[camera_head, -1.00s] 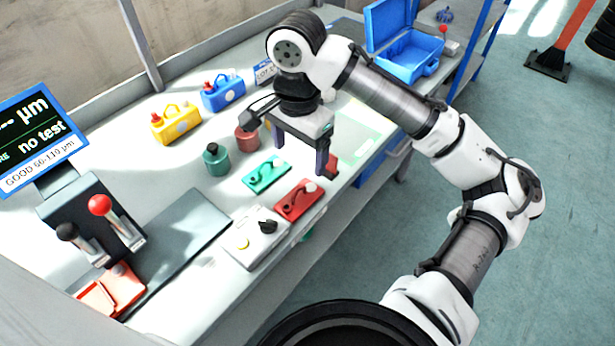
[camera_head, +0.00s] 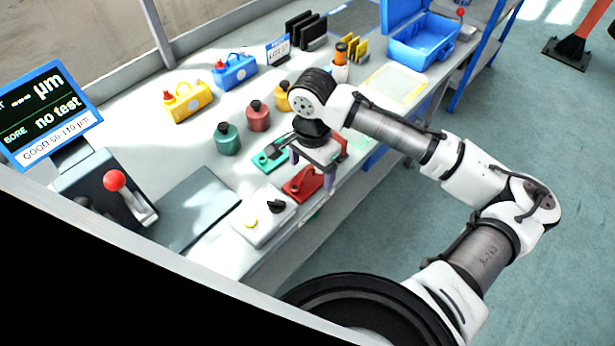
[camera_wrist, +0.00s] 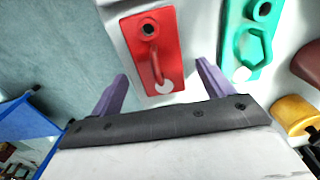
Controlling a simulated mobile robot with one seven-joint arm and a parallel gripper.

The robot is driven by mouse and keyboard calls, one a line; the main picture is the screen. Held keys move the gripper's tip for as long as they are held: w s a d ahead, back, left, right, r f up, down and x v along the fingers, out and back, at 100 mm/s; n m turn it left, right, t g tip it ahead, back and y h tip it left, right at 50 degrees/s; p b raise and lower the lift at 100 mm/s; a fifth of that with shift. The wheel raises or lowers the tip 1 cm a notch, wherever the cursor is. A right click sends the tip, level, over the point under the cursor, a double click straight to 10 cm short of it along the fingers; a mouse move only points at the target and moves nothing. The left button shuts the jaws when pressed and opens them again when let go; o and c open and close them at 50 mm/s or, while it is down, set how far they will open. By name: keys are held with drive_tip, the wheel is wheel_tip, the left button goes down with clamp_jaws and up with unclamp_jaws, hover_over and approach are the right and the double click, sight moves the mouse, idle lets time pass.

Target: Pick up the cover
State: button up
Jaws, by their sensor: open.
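A flat red plate (camera_head: 297,187) with a hole and a raised curved handle lies on the bench; I take it for a cover. It also shows in the wrist view (camera_wrist: 165,25). A similar green plate (camera_head: 265,160) lies beside it and shows at right in the wrist view (camera_wrist: 240,62). Which one the task means, I cannot tell. My gripper (camera_head: 313,170) is open and empty above the red plate, partly hiding both plates. In the wrist view my open gripper (camera_wrist: 161,78) has its two purple fingers on either side of the red plate's near end.
A white box (camera_head: 262,222) with a black knob and a yellow button stands near the front edge. Green (camera_head: 227,140), red (camera_head: 258,116) and yellow (camera_head: 282,97) pots stand behind. A blue case (camera_head: 420,45) lies open at the far right.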

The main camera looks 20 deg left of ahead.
drive_tip(key=shift+f, duration=0.6)
drive_tip(key=c, duration=1.2)
drive_tip(key=shift+c, duration=0.2)
drive_tip(key=shift+r, duration=0.2)
